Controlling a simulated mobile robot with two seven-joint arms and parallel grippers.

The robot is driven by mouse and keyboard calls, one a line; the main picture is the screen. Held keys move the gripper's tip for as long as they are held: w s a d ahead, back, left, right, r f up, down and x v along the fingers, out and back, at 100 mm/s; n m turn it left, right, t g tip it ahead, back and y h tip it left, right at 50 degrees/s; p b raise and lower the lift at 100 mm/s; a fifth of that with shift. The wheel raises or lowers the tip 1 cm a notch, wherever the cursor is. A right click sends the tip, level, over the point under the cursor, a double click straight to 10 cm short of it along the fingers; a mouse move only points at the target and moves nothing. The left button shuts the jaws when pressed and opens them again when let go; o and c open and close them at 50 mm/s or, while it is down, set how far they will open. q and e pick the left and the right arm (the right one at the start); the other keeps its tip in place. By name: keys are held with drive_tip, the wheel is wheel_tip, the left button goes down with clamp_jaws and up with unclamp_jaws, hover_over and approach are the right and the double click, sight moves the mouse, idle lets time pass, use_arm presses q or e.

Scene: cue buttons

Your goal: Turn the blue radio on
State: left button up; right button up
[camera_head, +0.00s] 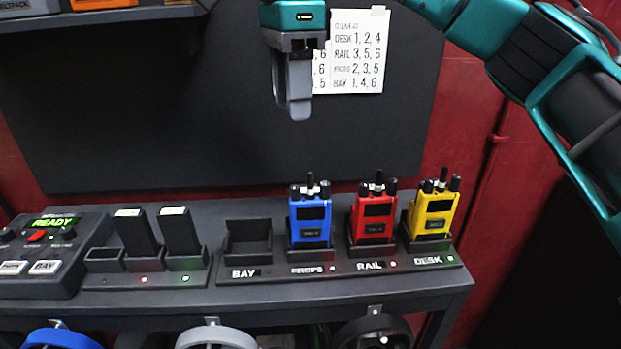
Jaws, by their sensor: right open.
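The blue radio (310,220) stands upright in the charging slot labelled PROPS, between an empty BAY slot and the red radio. A black antenna and knobs stick up from its top. Its small dark screen is on the front, and a reddish light glows beside the PROPS label. My right gripper (295,112) hangs pointing down, well above the blue radio and slightly left of it, in front of the wall panel. It is open and holds nothing visible; its fingers overlap in this view. My left gripper is not in view.
The red radio (371,217) and yellow radio (433,215) stand close on the right in the RAIL and DESK slots. The BAY slot (248,240) is empty. A battery charger (105,277) and a READY console (40,285) are left. A written sheet (360,50) hangs behind my gripper.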

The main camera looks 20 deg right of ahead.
sight(295, 187)
wheel_tip(295, 187, down, 13)
drive_tip(key=shift+s+r+b, duration=0.1)
drive_tip(key=shift+s+b, duration=0.05)
drive_tip(key=shift+b, duration=0.95)
clamp_jaws()
